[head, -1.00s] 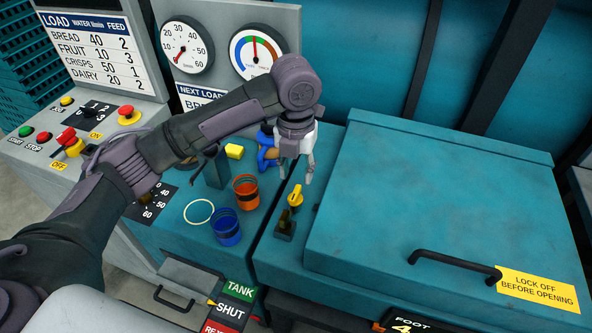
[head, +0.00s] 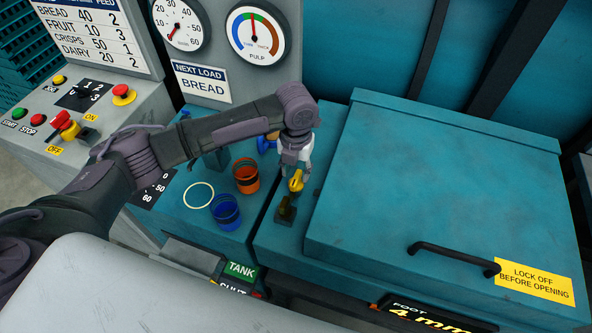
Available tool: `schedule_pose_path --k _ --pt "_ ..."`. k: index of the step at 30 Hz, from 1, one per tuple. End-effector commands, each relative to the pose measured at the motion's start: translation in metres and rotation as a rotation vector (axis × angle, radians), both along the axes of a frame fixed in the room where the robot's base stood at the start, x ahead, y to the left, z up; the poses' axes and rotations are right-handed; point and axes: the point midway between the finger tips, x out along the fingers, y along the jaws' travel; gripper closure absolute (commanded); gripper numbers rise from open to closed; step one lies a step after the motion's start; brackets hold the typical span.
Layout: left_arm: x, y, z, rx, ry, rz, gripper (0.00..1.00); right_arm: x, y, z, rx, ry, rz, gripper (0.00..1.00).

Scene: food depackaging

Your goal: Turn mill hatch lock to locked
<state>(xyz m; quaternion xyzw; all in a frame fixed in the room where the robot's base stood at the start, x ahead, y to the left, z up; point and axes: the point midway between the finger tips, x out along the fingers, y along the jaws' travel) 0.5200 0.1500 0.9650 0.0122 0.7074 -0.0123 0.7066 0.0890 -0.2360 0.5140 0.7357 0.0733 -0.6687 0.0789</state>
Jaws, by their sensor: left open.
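The mill hatch (head: 430,190) is a big teal lid with a black handle (head: 455,257); it lies shut at the right. The hatch lock is a yellow knob (head: 296,182) beside the hatch's left edge, with a dark block (head: 285,209) just in front of it. My left gripper (head: 294,172) points down right over the yellow knob, its fingers open around or just above its top. Whether the fingers touch the knob cannot be told. The lock's markings are not readable. My right gripper is not in view.
An orange cup (head: 246,176) and a blue cup (head: 226,212) stand left of the lock, near a pale ring (head: 198,195). A control panel (head: 75,120) with buttons and a yellow switch is at the left. A "LOCK OFF BEFORE OPENING" label (head: 535,282) sits on the hatch.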

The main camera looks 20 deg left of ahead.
Motion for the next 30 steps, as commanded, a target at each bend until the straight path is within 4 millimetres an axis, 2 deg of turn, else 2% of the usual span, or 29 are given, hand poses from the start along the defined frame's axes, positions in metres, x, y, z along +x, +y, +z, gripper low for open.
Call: schedule_pose_path --k 2,5,15,21,23,30 --pt "0.0 0.0 -0.009 0.001 0.002 0.0 0.58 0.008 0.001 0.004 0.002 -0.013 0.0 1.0" --pt "0.0 0.0 -0.016 0.001 0.001 0.0 0.58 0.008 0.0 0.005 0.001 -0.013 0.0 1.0" --pt "0.0 0.0 -0.02 0.0 -0.001 0.0 0.58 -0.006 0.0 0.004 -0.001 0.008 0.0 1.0" --pt "0.0 0.0 -0.02 0.0 -0.001 0.0 0.92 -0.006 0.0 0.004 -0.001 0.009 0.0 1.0" --pt "0.0 0.0 -0.02 0.0 -0.001 0.0 1.0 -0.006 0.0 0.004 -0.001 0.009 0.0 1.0" --pt "0.0 0.0 -0.02 0.0 -0.001 0.0 1.0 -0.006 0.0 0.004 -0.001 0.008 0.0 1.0"
